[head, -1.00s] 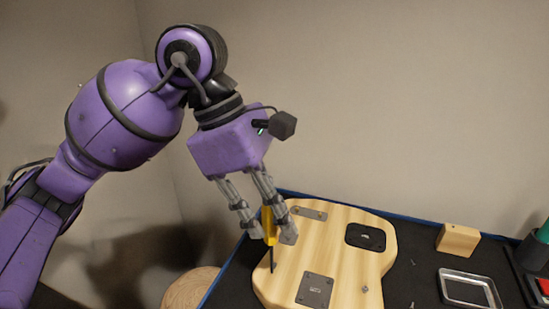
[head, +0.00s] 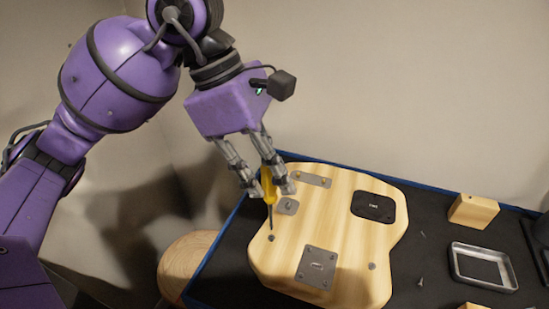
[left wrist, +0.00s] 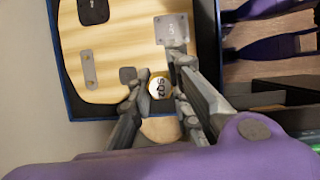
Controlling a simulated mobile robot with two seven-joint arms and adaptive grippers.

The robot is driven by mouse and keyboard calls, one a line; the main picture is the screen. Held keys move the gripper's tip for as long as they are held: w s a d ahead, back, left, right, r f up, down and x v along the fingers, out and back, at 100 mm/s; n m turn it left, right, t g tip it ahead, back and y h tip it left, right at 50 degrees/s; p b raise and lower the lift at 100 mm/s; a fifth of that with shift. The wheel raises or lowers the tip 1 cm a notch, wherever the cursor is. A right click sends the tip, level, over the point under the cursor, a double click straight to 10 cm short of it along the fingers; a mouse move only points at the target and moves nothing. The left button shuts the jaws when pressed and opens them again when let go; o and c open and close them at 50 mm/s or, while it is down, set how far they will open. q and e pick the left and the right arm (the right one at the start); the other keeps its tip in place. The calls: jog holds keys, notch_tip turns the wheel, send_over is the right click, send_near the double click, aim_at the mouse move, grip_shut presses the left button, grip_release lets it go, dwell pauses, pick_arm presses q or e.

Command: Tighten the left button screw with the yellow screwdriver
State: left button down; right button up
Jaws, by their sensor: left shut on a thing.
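The yellow screwdriver (head: 268,186) is held nearly upright in my left gripper (head: 267,191), its dark shaft pointing down. The gripper is shut on its handle. The tip ends just above the left button screw (head: 271,238) in the head view; I cannot tell whether they touch. That small dark screw sits near the left edge of the pale wooden guitar body (head: 340,215). In the left wrist view, the screwdriver's round end marked SQ2 (left wrist: 159,87) shows between the fingers, hiding the shaft and screw below. My right gripper is not in view.
Another button screw (head: 372,266) is at the body's right side. Metal plates (head: 316,267) and a black cover (head: 373,207) lie on the body. A wooden block (head: 473,211) and metal tray (head: 482,267) stand right. A round wooden stool (head: 185,262) is beside the table.

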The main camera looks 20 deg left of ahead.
pick_arm(q)
jog(key=shift+f, duration=0.65)
jog(key=shift+n, duration=0.4)
jog(key=n+t, duration=0.1)
jog(key=n, duration=0.1)
jog(key=n+t+p, duration=0.1)
jog(key=n, duration=0.2)
jog(key=shift+s+r+y, duration=0.1)
jog(key=shift+r+y, duration=0.05)
jog(key=shift+y, duration=0.25)
jog(key=n+t, duration=0.1)
jog(key=n, duration=0.2)
jog(key=shift+d+y+p, duration=0.15)
jog(key=shift+y+p, duration=0.15)
jog(key=shift+p, duration=0.05)
jog(key=n+y+p, duration=0.1)
jog(key=n, duration=0.2)
jog(key=shift+t, duration=0.4)
jog(key=shift+w+n, duration=0.2)
jog(key=shift+n, duration=0.1)
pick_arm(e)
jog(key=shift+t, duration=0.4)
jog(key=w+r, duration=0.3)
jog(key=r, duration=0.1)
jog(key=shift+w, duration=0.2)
pick_arm(q)
jog(key=shift+s+d, duration=0.1)
jog(key=shift+s, duration=0.15)
